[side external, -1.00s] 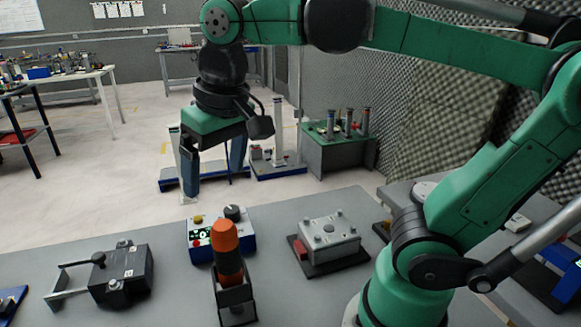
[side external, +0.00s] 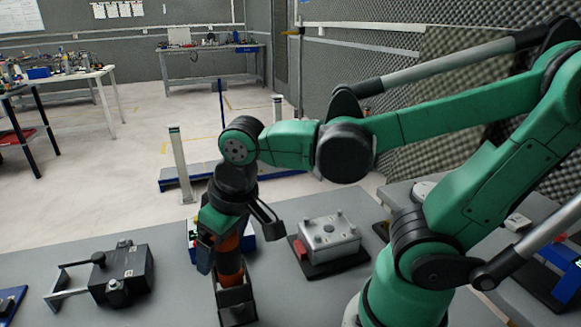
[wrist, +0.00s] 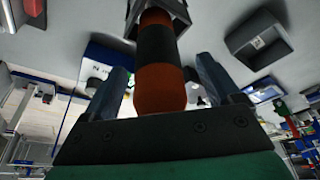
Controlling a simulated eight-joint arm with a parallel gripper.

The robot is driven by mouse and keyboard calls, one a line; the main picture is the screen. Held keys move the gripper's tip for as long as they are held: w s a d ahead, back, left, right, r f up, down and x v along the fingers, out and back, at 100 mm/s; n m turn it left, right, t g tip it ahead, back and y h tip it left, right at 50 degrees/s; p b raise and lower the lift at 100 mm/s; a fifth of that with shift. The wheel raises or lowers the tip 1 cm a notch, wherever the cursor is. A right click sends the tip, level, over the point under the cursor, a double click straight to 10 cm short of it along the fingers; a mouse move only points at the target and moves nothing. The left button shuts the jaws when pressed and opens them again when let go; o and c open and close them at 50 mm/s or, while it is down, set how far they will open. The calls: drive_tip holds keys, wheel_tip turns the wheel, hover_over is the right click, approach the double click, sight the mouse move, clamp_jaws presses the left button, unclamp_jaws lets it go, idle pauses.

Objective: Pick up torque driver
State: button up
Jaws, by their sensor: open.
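The torque driver (side external: 230,267) has an orange and black body and stands upright in a dark holder (side external: 236,303) on the grey table. In the side view my gripper (side external: 212,256) is lowered around its upper part and hides much of it. In the wrist view the driver (wrist: 158,75) runs between the two blue-grey fingers of my gripper (wrist: 165,85). Gaps show on both sides of it, so the fingers are open. The holder (wrist: 183,12) shows at the top edge of that view.
A blue control box (side external: 248,231) stands just behind the driver, partly hidden by my gripper. A metal block on a dark base (side external: 328,240) is to the right. A black clamp device (side external: 122,272) is to the left. Bare table lies between these.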

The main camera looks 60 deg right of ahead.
drive_tip(key=shift+f, duration=0.3)
clamp_jaws()
drive_tip(key=shift+r, duration=0.2)
wheel_tip(320, 180, up, 20)
drive_tip(key=shift+f, duration=0.15)
idle(0.6)
